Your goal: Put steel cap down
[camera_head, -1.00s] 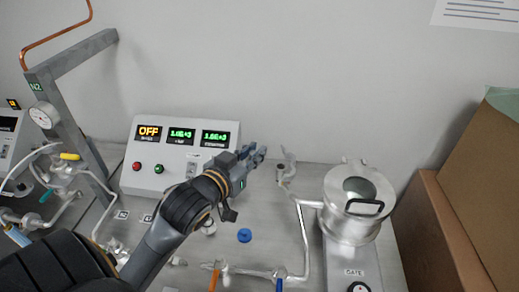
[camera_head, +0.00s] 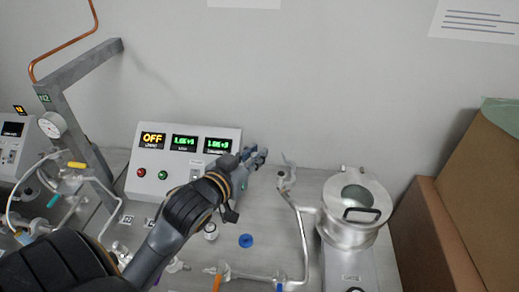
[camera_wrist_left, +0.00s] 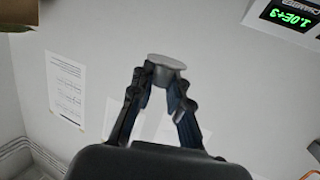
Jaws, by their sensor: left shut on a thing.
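My left gripper (camera_wrist_left: 167,80) is shut on the steel cap (camera_wrist_left: 167,62), a grey disc between the fingertips in the left wrist view. In the head view the left gripper (camera_head: 255,160) is in front of the control box's right end, above the bench. The cap cannot be made out clearly there. My right gripper is in neither view.
A blue ring (camera_head: 246,241) and a small white-topped metal part (camera_head: 210,231) are on the bench (camera_head: 270,210). A steel pipe (camera_head: 304,235) runs near a lidded steel vessel (camera_head: 352,222). The control box (camera_head: 165,190) reads OFF. Cardboard boxes (camera_head: 440,235) stand at right.

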